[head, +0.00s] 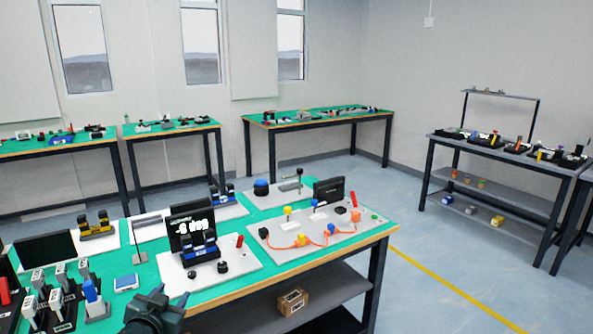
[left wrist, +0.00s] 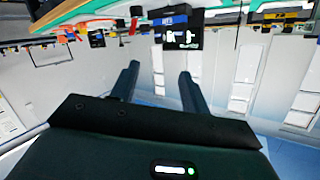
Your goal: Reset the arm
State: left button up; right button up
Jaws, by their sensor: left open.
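My left gripper (head: 152,308) shows dark at the bottom of the head view, in front of the near edge of the green-topped table (head: 215,291). In the left wrist view its two dark fingers stand apart with nothing between them, so the gripper (left wrist: 160,82) is open and empty. That view looks upside down, with the table edge along the top. My right gripper is not in either view.
Near the gripper stand a blue-topped device (head: 91,293) and several grey-white devices. A box (head: 292,302) sits on the lower shelf. Blue floor (head: 440,290) is open at right.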

pick_arm(q)
jog(key=s+d+f+g+h, duration=0.1)
jog(key=s+d+f, duration=0.3)
jog(key=s, duration=0.6)
jog(key=s+d+f+g+h, duration=0.1)
jog(key=s+d+f, duration=0.4)
jog(key=s, duration=0.6)
jog(key=s+d+f+g+h, duration=0.1)
jog(key=s+d+f, duration=0.4)
jog(key=s, duration=0.5)
jog(key=shift+s+d+n+g, duration=0.25)
jog(key=shift+s+n+g, duration=0.1)
jog(key=shift+g, duration=0.55)
